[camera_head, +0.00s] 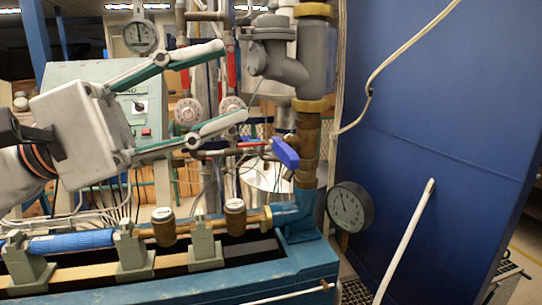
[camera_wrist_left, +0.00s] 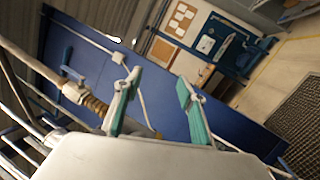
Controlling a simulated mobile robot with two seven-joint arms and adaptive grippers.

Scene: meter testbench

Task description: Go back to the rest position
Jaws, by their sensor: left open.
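My left gripper (camera_head: 232,86) comes in from the left in the head view. Its two white fingers with green pads are spread wide apart and nothing is between them. The lower fingertip is close to a blue valve handle (camera_head: 285,152) on the vertical brass and grey pipe; I cannot tell whether they touch. My right gripper is in neither view.
The testbench (camera_head: 190,289) with brass meters (camera_head: 163,226) runs along the bottom. A grey control box (camera_head: 138,105) stands behind the gripper. A round black gauge (camera_head: 350,207) is right of the pipe. A blue wall panel (camera_head: 440,110) fills the right, with a white pipe (camera_head: 405,243) before it.

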